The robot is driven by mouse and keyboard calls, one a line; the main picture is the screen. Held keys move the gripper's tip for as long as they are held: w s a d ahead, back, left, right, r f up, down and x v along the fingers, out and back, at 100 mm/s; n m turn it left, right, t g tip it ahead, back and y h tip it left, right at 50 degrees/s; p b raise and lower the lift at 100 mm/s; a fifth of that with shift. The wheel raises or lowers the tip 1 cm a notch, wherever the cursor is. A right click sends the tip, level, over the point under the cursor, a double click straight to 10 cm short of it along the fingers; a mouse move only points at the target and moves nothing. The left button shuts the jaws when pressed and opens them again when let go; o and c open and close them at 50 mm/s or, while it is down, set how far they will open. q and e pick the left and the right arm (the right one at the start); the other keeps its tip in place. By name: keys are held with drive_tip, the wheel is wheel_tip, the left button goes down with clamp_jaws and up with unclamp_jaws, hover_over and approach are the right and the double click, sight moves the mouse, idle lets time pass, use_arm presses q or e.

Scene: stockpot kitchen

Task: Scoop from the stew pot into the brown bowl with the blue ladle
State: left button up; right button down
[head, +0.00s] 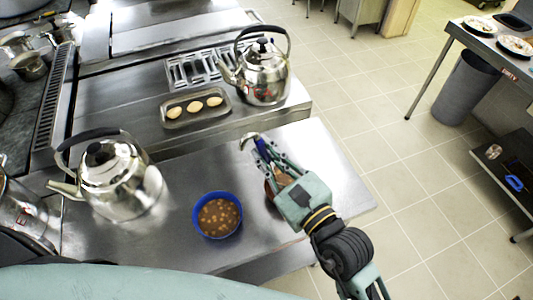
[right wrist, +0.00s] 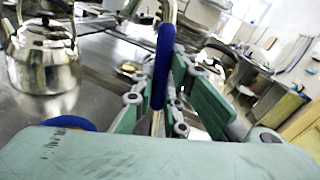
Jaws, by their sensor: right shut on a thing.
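The stew pot (head: 218,233) is round and blue, full of brown stew with pale chunks, and stands on the steel counter in the head view. My right gripper (head: 272,158) is to the right of the pot, shut on the blue handle of the ladle (head: 260,147). The handle's metal hook end sticks up past the fingers. In the right wrist view, the ladle handle (right wrist: 163,65) runs upright between the fingers; the ladle's scoop is hidden. The brown bowl (head: 269,190) is mostly hidden behind my right gripper; only a bit of its brown edge shows. My left gripper is not in view.
A shiny kettle (head: 118,180) stands left of the pot, and another kettle (head: 262,75) stands on the stove behind. A tray (head: 196,120) with three rounded food pieces lies near it. Bare counter shows around the pot. The counter's right edge drops to tiled floor (head: 420,190).

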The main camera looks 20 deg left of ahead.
drive_tip(key=shift+w+d+f, duration=0.1)
drive_tip(key=shift+f, duration=0.05)
drive_tip(key=shift+w+d+r+m, duration=0.4)
drive_tip(key=shift+w+r+m, duration=0.05)
drive_tip(key=shift+w+m, duration=0.05)
drive_tip(key=w+d+m+b, duration=0.4)
drive_tip(key=w+d+m, duration=0.5)
drive_tip(key=w, duration=0.2)
drive_tip(key=w+d+f+m+b, duration=0.4)
drive_tip(key=w+d+f+m, duration=0.4)
drive_tip(key=f+m, duration=0.4)
drive_tip(key=shift+w+d+f+y, duration=0.35)
drive_tip(key=shift+w+f, duration=0.1)
drive_tip(key=shift+w, duration=0.15)
idle(0.5)
idle(0.4)
drive_tip(key=shift+f, duration=0.1)
idle(1.1)
